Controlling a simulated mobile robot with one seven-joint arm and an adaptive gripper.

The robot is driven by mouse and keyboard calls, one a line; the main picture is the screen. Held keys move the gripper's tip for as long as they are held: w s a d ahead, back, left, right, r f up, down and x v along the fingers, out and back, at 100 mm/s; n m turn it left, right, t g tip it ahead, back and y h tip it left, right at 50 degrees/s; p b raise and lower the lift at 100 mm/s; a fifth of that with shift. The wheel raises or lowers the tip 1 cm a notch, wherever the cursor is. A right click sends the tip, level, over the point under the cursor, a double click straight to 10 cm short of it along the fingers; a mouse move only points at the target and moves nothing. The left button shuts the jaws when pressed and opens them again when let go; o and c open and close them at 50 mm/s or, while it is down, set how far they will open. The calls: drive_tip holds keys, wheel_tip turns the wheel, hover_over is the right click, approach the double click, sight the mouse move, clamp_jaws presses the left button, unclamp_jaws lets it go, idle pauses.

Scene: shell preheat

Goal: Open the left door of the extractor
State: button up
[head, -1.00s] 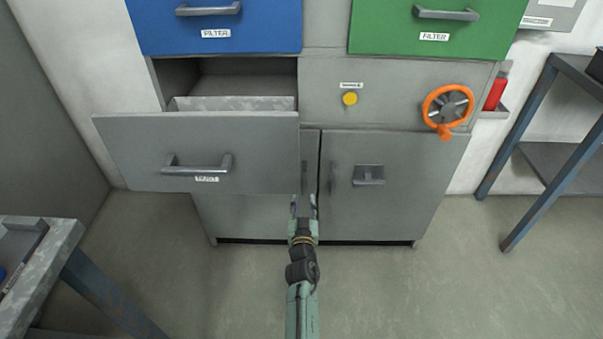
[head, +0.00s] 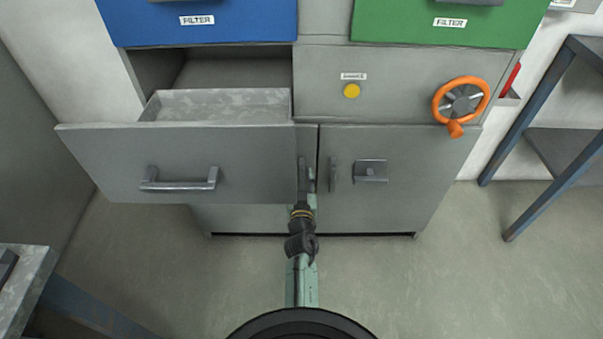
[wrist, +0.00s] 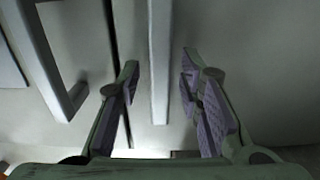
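The extractor is a grey cabinet with two lower doors. The left door (head: 309,142) is mostly hidden behind an open grey drawer (head: 180,160) that juts out above it. Its vertical bar handle (head: 302,172) is near the seam with the right door (head: 390,205). My gripper (head: 311,182) is at this handle in the head view. In the wrist view my gripper (wrist: 160,88) is open, with the left door's handle (wrist: 159,60) between its fingers and visible space on both sides. The door looks shut.
The right door's handle (wrist: 55,75) is close beside one finger in the wrist view. An orange handwheel (head: 461,101) and yellow button (head: 352,91) are above the right door. Tables stand at right (head: 545,140) and lower left (head: 30,290).

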drive_tip(key=shift+c, duration=0.3)
clamp_jaws()
idle(0.6)
